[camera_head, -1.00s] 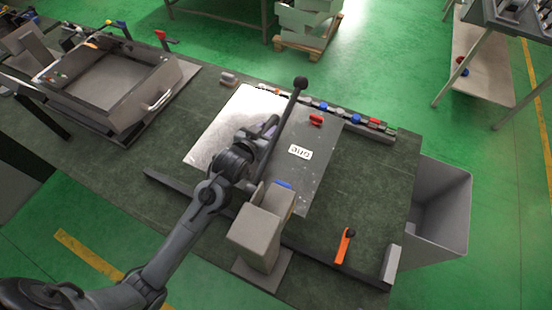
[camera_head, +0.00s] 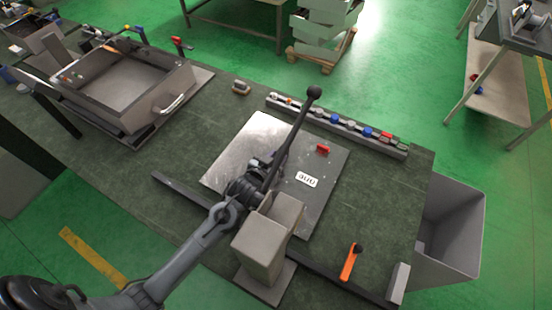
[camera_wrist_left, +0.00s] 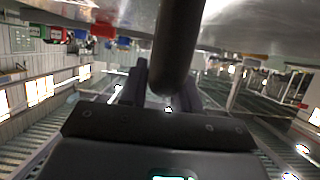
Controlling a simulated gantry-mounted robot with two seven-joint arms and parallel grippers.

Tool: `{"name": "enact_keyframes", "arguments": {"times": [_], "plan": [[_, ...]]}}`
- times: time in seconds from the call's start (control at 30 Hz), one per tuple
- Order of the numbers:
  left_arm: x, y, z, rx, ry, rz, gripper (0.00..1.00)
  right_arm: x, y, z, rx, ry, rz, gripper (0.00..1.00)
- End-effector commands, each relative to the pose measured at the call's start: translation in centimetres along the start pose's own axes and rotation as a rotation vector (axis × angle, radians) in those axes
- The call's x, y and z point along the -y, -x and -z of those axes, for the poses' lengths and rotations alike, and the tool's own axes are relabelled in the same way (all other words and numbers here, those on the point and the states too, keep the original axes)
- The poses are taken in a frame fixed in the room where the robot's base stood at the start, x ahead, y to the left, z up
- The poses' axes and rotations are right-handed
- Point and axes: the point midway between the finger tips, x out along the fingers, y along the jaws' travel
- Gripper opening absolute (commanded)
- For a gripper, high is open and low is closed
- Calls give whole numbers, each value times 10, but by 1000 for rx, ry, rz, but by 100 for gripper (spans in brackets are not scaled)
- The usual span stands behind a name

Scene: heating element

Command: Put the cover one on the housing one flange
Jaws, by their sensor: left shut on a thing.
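A flat grey metal plate with a white label (camera_head: 329,188), which looks like the cover, lies or hovers over the workbench in the head view. I cannot tell its exact height. My left gripper (camera_head: 264,176) is over the plate, shut on a dark rod (camera_head: 290,137) with a ball end that seems to be the plate's handle. In the left wrist view, the rod (camera_wrist_left: 178,50) comes down between the fingers (camera_wrist_left: 160,92), and the shiny plate (camera_wrist_left: 250,22) fills the top. The open metal box with a handle, probably the housing (camera_head: 150,112), stands at left. My right gripper is out of view.
A rail with coloured parts (camera_head: 345,129) runs behind the plate. A grey block (camera_head: 258,250) stands in front, near an orange lever (camera_head: 349,264). A grey bin (camera_head: 450,235) is at right.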

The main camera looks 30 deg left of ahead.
Motion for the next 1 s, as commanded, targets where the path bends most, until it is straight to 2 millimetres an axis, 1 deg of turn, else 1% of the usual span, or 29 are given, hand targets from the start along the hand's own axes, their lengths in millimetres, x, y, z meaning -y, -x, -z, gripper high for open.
{"name": "enact_keyframes", "arguments": {"times": [0.03,0.23,0.27,0.4,0.43,0.77,0.87,1.0], "plan": [[0,0,3,-10,2,0,0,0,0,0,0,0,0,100],[0,0,3,-10,2,0,0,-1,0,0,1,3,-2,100],[0,-1,-1,-1,1,0,33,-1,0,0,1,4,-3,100],[0,-1,-1,-1,1,0,54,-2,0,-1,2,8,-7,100],[0,-1,-1,-1,1,0,57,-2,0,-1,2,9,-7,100],[0,2,-1,-1,1,0,57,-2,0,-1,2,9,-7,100],[0,8,0,-2,1,0,57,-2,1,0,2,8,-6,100],[0,27,-1,0,2,0,57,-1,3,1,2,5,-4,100]]}}
